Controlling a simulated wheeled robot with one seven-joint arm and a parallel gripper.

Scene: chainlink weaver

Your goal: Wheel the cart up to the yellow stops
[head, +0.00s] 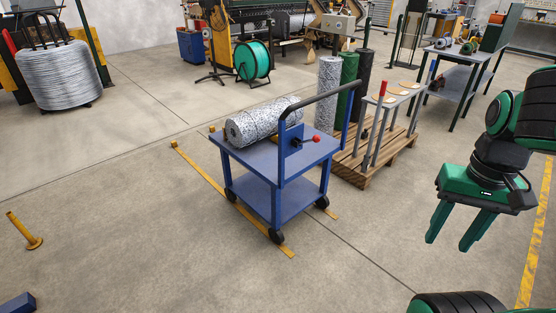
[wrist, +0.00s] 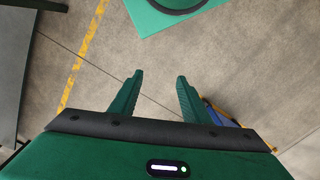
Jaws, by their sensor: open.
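The blue two-shelf cart (head: 270,195) stands on dark casters in the middle of the head view. A speckled mesh roll (head: 262,120) lies on its top shelf. Its black push handle (head: 320,92) rises on the near right side, with a red-knobbed lever (head: 305,141) below. Small yellow blocks (head: 174,144), seemingly the stops, sit at the far ends of the yellow floor lines beside the cart. My gripper (head: 450,243) is open and empty, in the air right of the cart and apart from its handle. The wrist view shows bare floor between the fingers (wrist: 160,76).
A wooden pallet (head: 366,178) with upright rolls and a grey rack stands close right of the cart. A short yellow post (head: 22,230) stands at left. A wire coil (head: 60,78) is at back left.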

